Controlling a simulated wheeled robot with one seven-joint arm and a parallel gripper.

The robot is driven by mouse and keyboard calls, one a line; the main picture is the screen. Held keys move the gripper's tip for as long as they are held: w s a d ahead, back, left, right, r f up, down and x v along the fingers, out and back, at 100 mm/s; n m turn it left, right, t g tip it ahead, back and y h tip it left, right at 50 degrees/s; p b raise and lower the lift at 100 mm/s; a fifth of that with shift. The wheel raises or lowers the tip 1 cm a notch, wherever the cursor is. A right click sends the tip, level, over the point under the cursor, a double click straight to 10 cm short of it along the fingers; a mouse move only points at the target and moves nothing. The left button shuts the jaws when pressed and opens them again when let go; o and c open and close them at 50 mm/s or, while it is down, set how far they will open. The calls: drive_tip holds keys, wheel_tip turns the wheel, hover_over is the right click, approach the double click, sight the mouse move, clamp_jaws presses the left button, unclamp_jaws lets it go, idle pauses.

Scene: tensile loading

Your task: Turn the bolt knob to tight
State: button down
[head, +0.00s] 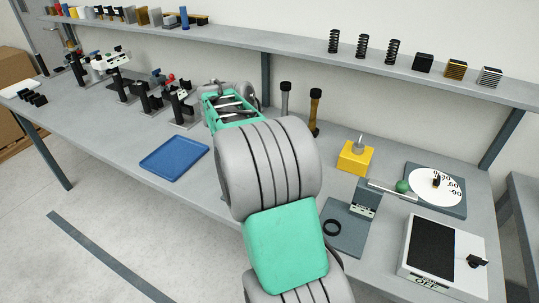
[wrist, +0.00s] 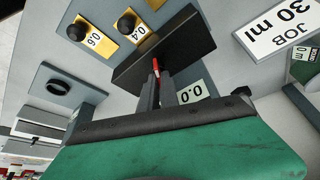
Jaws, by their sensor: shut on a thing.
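In the wrist view my gripper (wrist: 157,82) has its two dark fingers close together on a small red part (wrist: 155,66). This part stands against a dark block (wrist: 178,45); the fingers hide most of it. I cannot tell for sure whether it is the bolt knob, and I see no "tight" mark. A white "0.0" label (wrist: 191,91) lies just right of the fingers. In the head view my arm covers the middle of the bench, and the fingertips and what they hold do not show clearly.
Black knobs on yellow plates marked 0.4 (wrist: 126,23) and 0.6 (wrist: 78,31) stand close by, with a "JOB 30 ml" sign (wrist: 280,27). A blue tray (head: 174,158) lies left of my arm. A yellow block (head: 355,158) and dial (head: 434,186) are right.

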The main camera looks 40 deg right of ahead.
drive_tip(key=shift+m, duration=0.3)
drive_tip(key=c, duration=1.6)
unclamp_jaws()
drive_tip(key=p+v, duration=0.1)
drive_tip(key=v, duration=0.7)
drive_tip(key=shift+p, duration=0.3)
drive_tip(key=shift+w+f, duration=0.1)
